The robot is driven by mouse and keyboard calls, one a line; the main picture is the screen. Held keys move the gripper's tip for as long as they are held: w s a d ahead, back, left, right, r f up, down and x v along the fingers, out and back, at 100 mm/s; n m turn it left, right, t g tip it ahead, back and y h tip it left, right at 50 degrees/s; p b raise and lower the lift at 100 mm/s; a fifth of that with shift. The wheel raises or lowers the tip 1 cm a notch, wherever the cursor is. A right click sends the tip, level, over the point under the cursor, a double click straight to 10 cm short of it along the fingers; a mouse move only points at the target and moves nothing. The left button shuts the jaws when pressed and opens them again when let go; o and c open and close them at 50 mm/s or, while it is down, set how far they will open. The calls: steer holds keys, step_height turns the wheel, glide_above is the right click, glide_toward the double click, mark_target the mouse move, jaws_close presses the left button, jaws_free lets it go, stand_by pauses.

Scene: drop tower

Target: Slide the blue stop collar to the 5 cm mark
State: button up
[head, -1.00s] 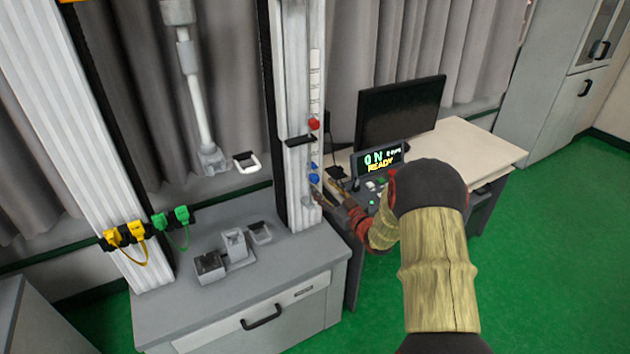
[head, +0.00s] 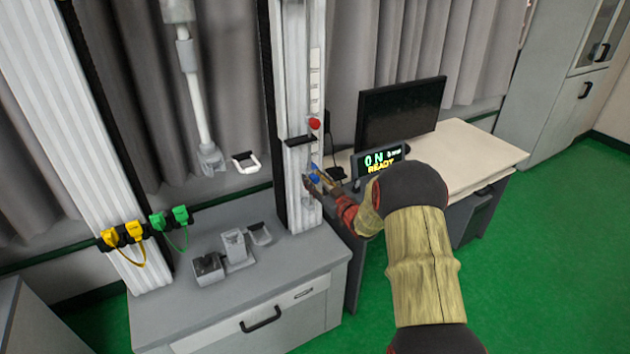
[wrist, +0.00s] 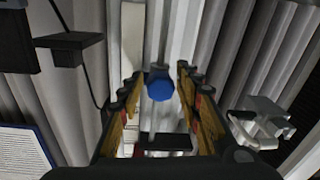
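The blue stop collar (head: 315,179) sits low on the right column of the tower, below a red knob (head: 314,124). In the wrist view its round blue knob (wrist: 160,87) lies between the far ends of my two fingers. My gripper (wrist: 155,92) is open, with a finger on each side of the knob and a visible gap. In the head view my gripper (head: 318,181) is at the column, at the collar's height, and partly covers it. The pale scale strip (head: 315,80) runs up the column; its marks are too small to read.
A dark bracket (head: 299,141) juts from the column above the collar. Grey fixtures (head: 235,246) stand on the cabinet top. Yellow clips (head: 122,235) hang at left.

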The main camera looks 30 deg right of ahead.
jaws_close()
stand_by(0.6)
